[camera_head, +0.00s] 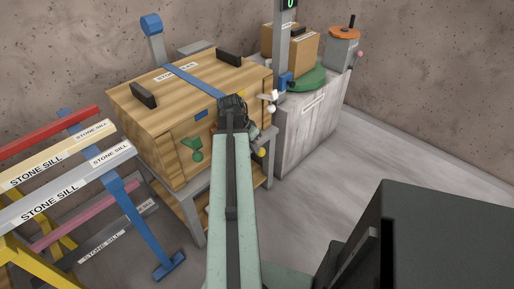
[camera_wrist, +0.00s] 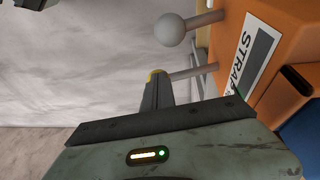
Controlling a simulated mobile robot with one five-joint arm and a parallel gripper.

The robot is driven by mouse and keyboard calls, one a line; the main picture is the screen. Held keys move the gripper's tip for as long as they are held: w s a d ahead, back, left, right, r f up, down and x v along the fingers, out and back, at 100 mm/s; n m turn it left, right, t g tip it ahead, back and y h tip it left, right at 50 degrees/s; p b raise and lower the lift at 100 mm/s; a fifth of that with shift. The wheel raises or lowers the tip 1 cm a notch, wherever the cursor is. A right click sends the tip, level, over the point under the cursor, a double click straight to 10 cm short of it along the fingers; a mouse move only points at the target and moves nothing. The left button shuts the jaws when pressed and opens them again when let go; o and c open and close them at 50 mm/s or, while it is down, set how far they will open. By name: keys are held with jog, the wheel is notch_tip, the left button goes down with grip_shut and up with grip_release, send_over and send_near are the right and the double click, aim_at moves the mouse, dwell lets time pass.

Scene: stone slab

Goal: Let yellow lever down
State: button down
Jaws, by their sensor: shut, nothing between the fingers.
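The yellow lever shows in the head view as a small yellow knob (camera_head: 261,152) at the right front of the wooden crate, beside the end of my arm. In the wrist view only a sliver of its yellow knob (camera_wrist: 155,72) shows past my fingertips, with a grey rod (camera_wrist: 192,73) running right from it to an orange face. My gripper (camera_wrist: 157,84) is shut and empty, its fingers overlapping the knob in the picture. I cannot tell whether they touch it. In the head view my arm hides much of the gripper.
A white ball knob on a rod (camera_wrist: 172,30) stands close to the yellow one. Racked stone sills (camera_head: 60,170) stand left. A grey cabinet (camera_head: 308,130) stands right.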

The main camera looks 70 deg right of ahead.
aim_at(260, 155)
jog(key=s+f+b, duration=0.2)
jog(key=f+b, duration=0.1)
jog(key=shift+s+d+f, duration=0.1)
jog(key=shift+s+f, duration=0.2)
jog(key=shift+s, duration=0.05)
jog(key=f+b, duration=0.3)
jog(key=shift+s, duration=0.25)
jog(key=shift+f, duration=0.1)
jog(key=shift+w, duration=0.15)
